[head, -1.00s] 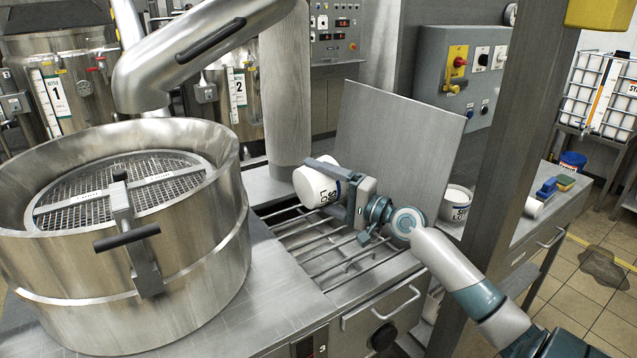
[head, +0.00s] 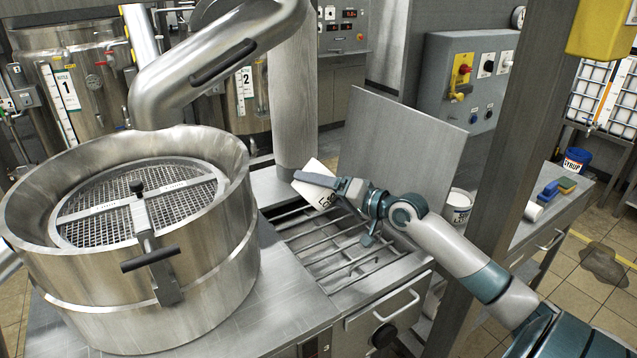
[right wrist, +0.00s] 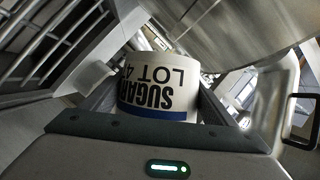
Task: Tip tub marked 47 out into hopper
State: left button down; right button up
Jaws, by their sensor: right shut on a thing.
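The hopper (head: 190,265) is the big round steel drum at the left, with a mesh grate (head: 135,205) and crossbar over its mouth. My right gripper (head: 330,184) is shut on a white tub (head: 316,182), holding it tilted above the wire rack, to the right of the hopper and apart from it. In the right wrist view the tub (right wrist: 160,85) sits between the jaws, with a blue band and the letters "SUGAR LOT 4"; the rest of the number is cut off. My left gripper is out of view.
A wire rack (head: 335,250) is set in the bench beside the hopper, before an upright steel panel (head: 400,135). A thick steel pipe (head: 190,60) hangs behind the hopper. Another white tub (head: 458,205) stands right of the panel. A post (head: 515,150) rises at the right.

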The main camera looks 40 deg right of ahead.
jog(key=shift+a+r+n+g+p, duration=0.1)
jog(key=shift+r+n+g+p, duration=0.2)
jog(key=shift+r+n+p, duration=0.55)
jog(key=n+g+h+p, duration=0.1)
jog(key=n+h+p, duration=0.1)
jog(key=p, duration=0.4)
jog(key=shift+r+n, duration=0.1)
jog(key=shift+n, duration=0.35)
jog(key=shift+d+f+n+h+p, duration=0.3)
jog(key=shift+n+h+p, duration=0.35)
jog(key=shift+p, duration=0.5)
jog(key=shift+d+f+n+g, duration=0.1)
jog(key=shift+d+n+g, duration=0.05)
jog(key=shift+n+g, duration=0.2)
jog(key=shift+d+f+n+h, duration=0.25)
jog(key=shift+f+n+h, duration=0.05)
jog(key=shift+n+h, duration=0.2)
